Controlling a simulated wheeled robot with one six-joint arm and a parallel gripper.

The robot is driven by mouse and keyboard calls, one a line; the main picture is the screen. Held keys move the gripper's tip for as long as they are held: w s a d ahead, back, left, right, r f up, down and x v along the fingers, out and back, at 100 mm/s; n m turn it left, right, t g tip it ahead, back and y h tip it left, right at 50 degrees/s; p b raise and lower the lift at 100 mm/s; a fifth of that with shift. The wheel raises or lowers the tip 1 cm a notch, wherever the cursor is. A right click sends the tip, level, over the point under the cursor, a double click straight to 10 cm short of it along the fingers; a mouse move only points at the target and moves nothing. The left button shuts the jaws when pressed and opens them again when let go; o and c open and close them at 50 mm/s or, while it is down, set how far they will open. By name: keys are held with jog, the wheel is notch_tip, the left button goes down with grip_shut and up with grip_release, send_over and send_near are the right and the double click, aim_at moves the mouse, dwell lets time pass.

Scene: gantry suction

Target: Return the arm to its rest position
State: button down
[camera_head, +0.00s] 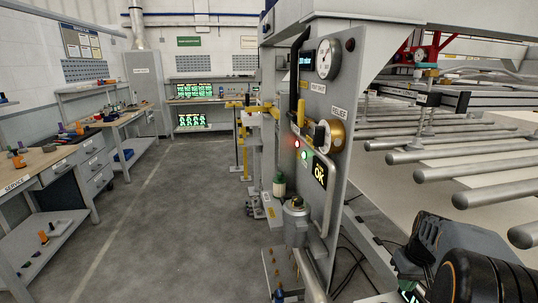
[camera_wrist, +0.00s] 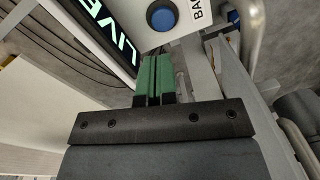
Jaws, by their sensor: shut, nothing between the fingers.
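My gripper (camera_wrist: 154,80) shows in the wrist view with its two green fingers together and nothing between them. The fingertips point toward a pale panel with a blue round knob (camera_wrist: 162,16) and a dark display (camera_wrist: 108,32) with green letters. I cannot tell whether the fingertips touch anything. In the head view my dark arm fills the bottom right corner, to the right of the grey control panel (camera_head: 343,95). Only a bit of green shows at its lower end there, and the fingertips are not clear.
Long metal rollers (camera_head: 440,143) lie to the right. Cables hang beside the panel's foot. Workbenches (camera_head: 75,150) line the left, with open grey floor (camera_head: 185,210) between.

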jog(key=s+a+r+t, duration=0.1)
jog(key=s+a, duration=0.2)
jog(key=a, duration=0.4)
jog(key=s+a+r+t, duration=0.1)
jog(key=s+a+r, duration=0.1)
jog(key=a, duration=0.5)
jog(key=s+a+r+n+t, duration=0.1)
jog(key=s+a, duration=0.3)
jog(key=a, duration=0.3)
jog(key=shift+s+r+h+p, duration=0.3)
jog(key=shift+s, duration=0.05)
